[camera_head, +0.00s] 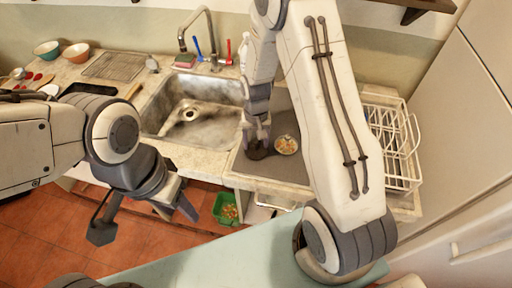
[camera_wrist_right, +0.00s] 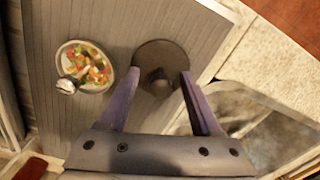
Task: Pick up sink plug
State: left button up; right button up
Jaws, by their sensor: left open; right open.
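The sink plug (camera_wrist_right: 160,54) is a dark round disc with a raised knob in its middle. It lies on the grey ridged drainboard right of the sink, and in the head view it is partly hidden (camera_head: 258,153) by my right gripper. My right gripper (camera_wrist_right: 160,74) is open just over the plug, with its fingertips on either side of the knob. I cannot tell whether they touch it. My left gripper (camera_head: 145,220) is open and empty in front of the counter, above the floor.
A small round dish with colourful bits (camera_head: 287,145) lies close beside the plug. The sink basin (camera_head: 205,130) is to the left, with a tap (camera_head: 184,42) behind it. A white dish rack (camera_head: 408,135) stands at the right. A green container (camera_head: 226,208) is below the counter.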

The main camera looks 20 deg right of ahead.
grip_shut()
jog(key=shift+r, duration=0.15)
